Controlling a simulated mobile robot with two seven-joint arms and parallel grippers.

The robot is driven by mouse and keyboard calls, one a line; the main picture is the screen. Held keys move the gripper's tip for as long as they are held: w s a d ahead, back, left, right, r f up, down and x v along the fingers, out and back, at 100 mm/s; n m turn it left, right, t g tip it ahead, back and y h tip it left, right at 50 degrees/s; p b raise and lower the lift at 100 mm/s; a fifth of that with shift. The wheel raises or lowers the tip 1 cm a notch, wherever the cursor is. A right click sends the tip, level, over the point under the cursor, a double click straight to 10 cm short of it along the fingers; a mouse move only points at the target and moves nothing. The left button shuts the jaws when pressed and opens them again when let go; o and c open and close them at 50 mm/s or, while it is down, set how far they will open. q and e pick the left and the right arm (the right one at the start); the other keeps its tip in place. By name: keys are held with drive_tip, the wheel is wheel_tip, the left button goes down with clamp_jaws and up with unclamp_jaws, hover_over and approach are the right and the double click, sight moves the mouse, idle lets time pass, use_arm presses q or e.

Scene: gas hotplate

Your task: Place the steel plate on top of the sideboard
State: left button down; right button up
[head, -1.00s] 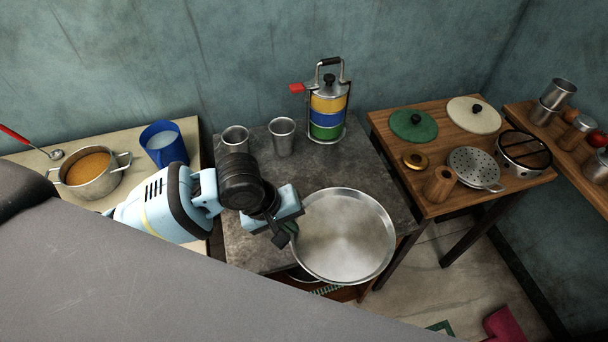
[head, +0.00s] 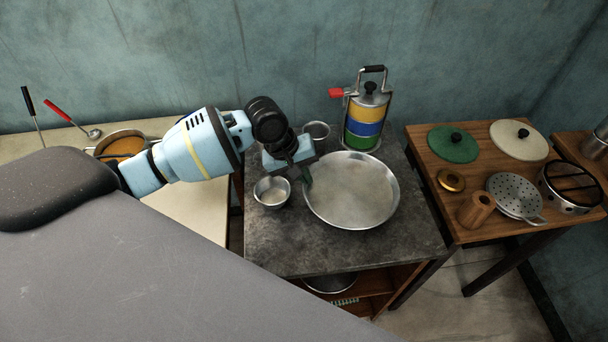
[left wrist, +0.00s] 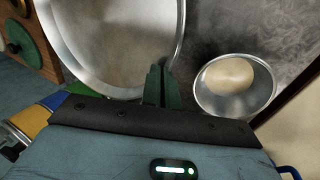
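The steel plate (head: 352,190) is a wide round shallow dish. It lies level over the dark stone top of the sideboard (head: 330,255), wholly inside its front edge; I cannot tell whether its underside touches the top. My left gripper (head: 305,178) is at the plate's left rim. In the left wrist view the green fingers (left wrist: 161,86) are close together on the rim of the plate (left wrist: 110,45). My right gripper is not in view.
A small steel bowl (head: 272,191) stands close left of the plate, with a pale lump inside in the left wrist view. A steel cup (head: 316,130) and a tiffin carrier (head: 367,112) stand behind. A wooden table (head: 455,185) is at right. The sideboard's front strip is clear.

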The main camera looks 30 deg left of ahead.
use_arm(q)
drive_tip(key=shift+w+a, duration=0.45)
drive_tip(key=shift+w, duration=0.3)
drive_tip(key=shift+w+a+f, duration=0.15)
drive_tip(key=shift+w+a, duration=0.15)
drive_tip(key=shift+w, duration=0.05)
drive_tip(key=shift+f, duration=1.5)
drive_tip(key=shift+f, duration=0.15)
drive_tip(key=c, duration=1.7)
unclamp_jaws()
drive_tip(key=shift+p+v, duration=0.55)
drive_tip(key=shift+v, duration=5.55)
